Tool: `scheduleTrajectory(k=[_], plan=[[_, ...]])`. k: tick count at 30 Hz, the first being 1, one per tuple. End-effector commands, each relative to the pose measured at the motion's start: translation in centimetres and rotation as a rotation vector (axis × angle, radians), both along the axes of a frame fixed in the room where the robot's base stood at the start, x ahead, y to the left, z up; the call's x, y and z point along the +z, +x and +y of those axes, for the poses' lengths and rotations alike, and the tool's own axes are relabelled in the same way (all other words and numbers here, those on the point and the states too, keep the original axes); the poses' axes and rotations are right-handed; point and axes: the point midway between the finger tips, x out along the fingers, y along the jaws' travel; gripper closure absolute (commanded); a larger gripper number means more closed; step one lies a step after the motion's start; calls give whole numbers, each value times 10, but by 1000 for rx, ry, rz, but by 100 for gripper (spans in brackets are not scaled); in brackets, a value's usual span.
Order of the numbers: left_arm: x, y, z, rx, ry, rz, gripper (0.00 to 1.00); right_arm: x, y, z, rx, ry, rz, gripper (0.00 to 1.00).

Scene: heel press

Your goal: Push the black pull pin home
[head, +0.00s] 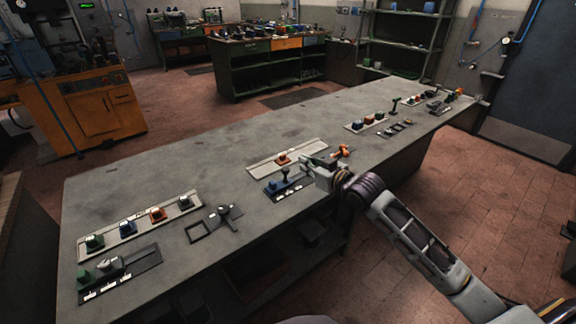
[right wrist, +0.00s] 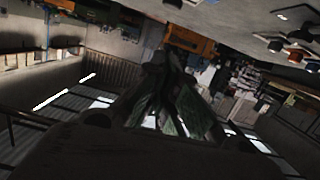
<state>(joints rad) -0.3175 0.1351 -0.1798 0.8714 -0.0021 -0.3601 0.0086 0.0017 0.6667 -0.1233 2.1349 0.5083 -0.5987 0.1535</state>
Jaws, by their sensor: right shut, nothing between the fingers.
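My right gripper (head: 318,168) is over the middle of the long grey bench, its fingers pointing left; they appear shut and empty. Just left of the fingers, a dark round-topped knob on a stem (head: 285,172) stands upright on a dark panel with a blue part (head: 272,187). It may be the black pull pin, but I cannot tell for sure. A small gap seems to lie between fingertips and knob. The right wrist view shows the dark fingers (right wrist: 168,105) close together, with green patches beside them. My left gripper is not in view.
The grey bench (head: 130,190) carries an orange knob on a pale strip (head: 284,158) behind, and an orange-topped lever (head: 342,151) just beyond my gripper. The bench's back middle is clear.

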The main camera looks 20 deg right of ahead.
Motion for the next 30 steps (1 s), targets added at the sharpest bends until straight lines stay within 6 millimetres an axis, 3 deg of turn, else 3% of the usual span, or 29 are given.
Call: scheduleTrajectory(k=[11,30], plan=[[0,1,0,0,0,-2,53,-3,16,5,0,1,-1,100],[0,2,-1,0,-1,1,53,-14,63,22,0,2,-2,100]])
